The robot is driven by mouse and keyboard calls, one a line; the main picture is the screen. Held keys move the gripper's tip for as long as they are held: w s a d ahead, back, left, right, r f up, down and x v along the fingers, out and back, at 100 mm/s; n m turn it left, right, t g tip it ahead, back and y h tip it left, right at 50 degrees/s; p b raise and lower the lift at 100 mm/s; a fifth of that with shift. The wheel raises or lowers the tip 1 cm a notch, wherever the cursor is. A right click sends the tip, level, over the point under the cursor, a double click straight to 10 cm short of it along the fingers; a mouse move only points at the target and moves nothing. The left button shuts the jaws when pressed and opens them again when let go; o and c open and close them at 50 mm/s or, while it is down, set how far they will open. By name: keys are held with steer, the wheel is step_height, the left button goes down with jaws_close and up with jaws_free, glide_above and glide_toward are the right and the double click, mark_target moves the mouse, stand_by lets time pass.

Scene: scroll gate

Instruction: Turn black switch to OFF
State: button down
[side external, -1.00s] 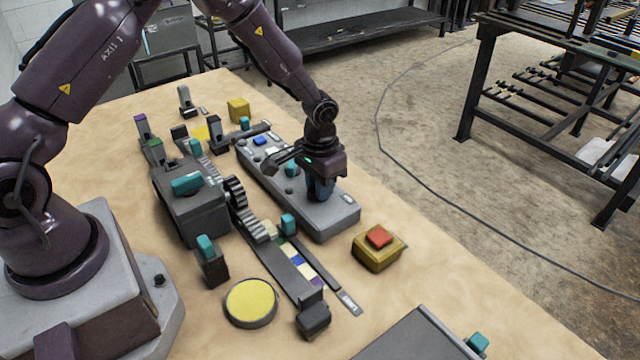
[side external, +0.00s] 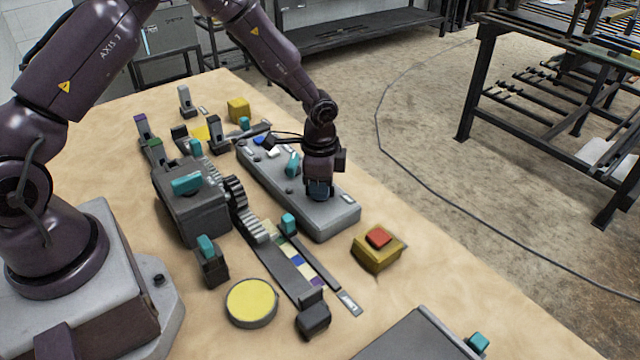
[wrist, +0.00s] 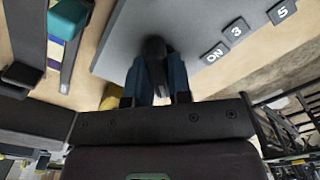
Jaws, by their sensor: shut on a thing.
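The black switch (wrist: 154,50) stands on the grey panel (wrist: 130,42) in the wrist view, with its upper end showing between my fingers. My gripper (wrist: 155,80) has its two dark blue fingers shut on it, one on each side. I see no OFF label that I can read. In the side external view my gripper (side external: 320,190) points down at the near end of the grey panel (side external: 325,222) and hides the switch.
A teal handle (side external: 293,163) stands on the panel close to my gripper. A yellow box with a red button (side external: 378,238) sits off the panel's near end. A geared grey block (side external: 195,212) and a slider track (side external: 290,270) lie to the left.

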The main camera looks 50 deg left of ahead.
steer(key=shift+m, duration=0.3)
stand_by(0.4)
steer(key=c, duration=1)
jaws_free()
steer(key=shift+c, duration=0.2)
steer(key=shift+r, duration=0.1)
step_height(320, 180, up, 13)
steer(key=s+r+n+t, duration=0.2)
steer(key=s+r+n, duration=0.2)
steer(key=s+r, duration=0.4)
steer(key=s+r+n+t, duration=0.3)
steer(key=s+r+n, duration=0.2)
steer(key=s, duration=1)
step_height(320, 180, up, 4)
steer(key=shift+s+d+f+t, duration=0.1)
steer(key=shift+s+d+t, duration=0.2)
